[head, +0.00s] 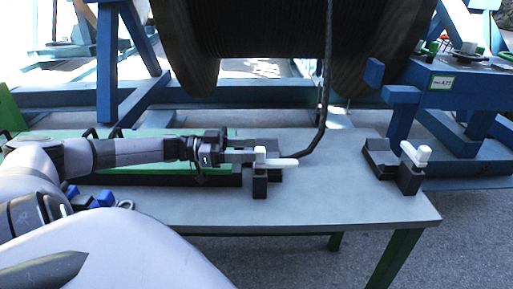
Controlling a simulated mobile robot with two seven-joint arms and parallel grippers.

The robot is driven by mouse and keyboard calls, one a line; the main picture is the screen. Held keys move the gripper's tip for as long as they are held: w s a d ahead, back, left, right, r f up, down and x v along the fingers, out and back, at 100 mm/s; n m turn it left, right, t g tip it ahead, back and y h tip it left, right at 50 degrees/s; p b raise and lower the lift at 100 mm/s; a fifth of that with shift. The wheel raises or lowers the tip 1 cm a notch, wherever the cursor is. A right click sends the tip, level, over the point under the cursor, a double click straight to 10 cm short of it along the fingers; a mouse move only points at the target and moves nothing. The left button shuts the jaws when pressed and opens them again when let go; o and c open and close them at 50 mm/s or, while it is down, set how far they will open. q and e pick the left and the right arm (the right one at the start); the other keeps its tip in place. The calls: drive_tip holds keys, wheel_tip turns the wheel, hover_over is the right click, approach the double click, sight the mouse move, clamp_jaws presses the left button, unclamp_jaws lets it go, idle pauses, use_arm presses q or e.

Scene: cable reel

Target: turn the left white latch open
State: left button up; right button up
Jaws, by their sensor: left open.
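The left white latch (281,162) sits on a dark clamp block (260,184) on the grey table. Its handle lies roughly level and points right, with a short upright knob at its left end. My left gripper (246,156) comes in from the left with its fingertips at or just beside that knob. It is open; I cannot tell whether it touches the latch. A second white latch (416,153) stands on another dark block (380,157) at the table's right end. My right gripper is not in view.
The grey table (330,195) is clear between the two blocks. Blue steel frames (400,110) stand behind and right. Small blue items (100,200) lie near my left arm.

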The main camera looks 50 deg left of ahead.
use_arm(q)
drive_tip(key=shift+s+a, duration=0.5)
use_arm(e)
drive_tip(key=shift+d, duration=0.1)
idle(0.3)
